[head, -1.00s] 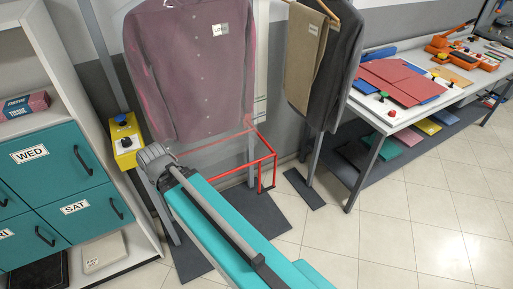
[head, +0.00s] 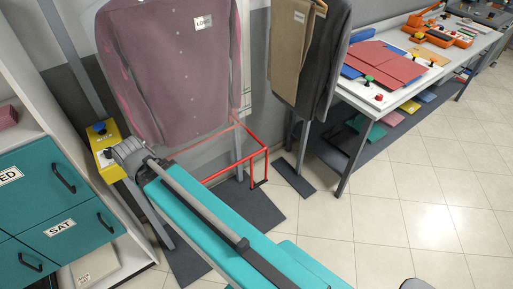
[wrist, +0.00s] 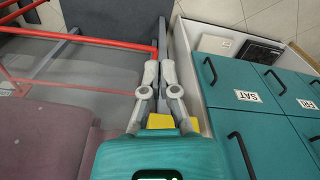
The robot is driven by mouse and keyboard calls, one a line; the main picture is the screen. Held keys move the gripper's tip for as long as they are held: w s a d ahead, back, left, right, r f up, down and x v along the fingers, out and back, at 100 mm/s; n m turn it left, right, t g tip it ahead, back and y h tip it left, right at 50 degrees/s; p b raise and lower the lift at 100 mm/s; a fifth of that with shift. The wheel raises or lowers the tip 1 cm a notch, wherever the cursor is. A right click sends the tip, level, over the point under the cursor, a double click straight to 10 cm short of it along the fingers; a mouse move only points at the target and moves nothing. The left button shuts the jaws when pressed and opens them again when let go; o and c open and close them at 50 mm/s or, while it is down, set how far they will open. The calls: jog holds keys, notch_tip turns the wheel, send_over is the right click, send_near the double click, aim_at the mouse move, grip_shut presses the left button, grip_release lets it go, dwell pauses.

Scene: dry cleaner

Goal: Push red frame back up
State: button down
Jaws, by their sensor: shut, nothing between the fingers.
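The red frame (head: 253,166) is a thin tubular rail low in front of the wall, below and right of the hanging maroon shirt (head: 168,68).
A yellow box with a blue knob (head: 105,150) is on a post at left, close to my arm. Teal drawers (head: 75,230) stand at left. A dark jacket with tan trousers (head: 300,50) hangs right of the shirt. A white table (head: 400,93) is at right. Tiled floor is free at right.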

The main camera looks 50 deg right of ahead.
jog(key=shift+w, duration=0.1)
jog(key=w+d+f+n+h+b, duration=0.35)
jog(key=d+f+b, duration=0.5)
jog(key=d, duration=0.35)
jog(key=w+d+f+n+h+b, duration=0.25)
jog(key=w+d+f+b, duration=0.35)
jog(key=d+b, duration=0.4)
jog(key=d+f+n+g+h+b, duration=0.1)
jog(key=d+f+n+h+b, duration=0.1)
jog(key=d+b, duration=0.4)
jog(key=s+d+f+n+g+h+b, duration=0.1)
jog(key=d+f+n+b, duration=0.3)
jog(key=d, duration=0.9)
jog(key=d+f+n+g+h+b, duration=0.1)
jog(key=d+f+n+h+b, duration=0.1)
jog(key=d+f+b, duration=0.4)
jog(key=shift+s+d+f+n+h+b, duration=0.3)
jog(key=shift+d+n+b, duration=0.4)
jog(key=shift+d, duration=1.5)
jog(key=shift+s+d, duration=0.1)
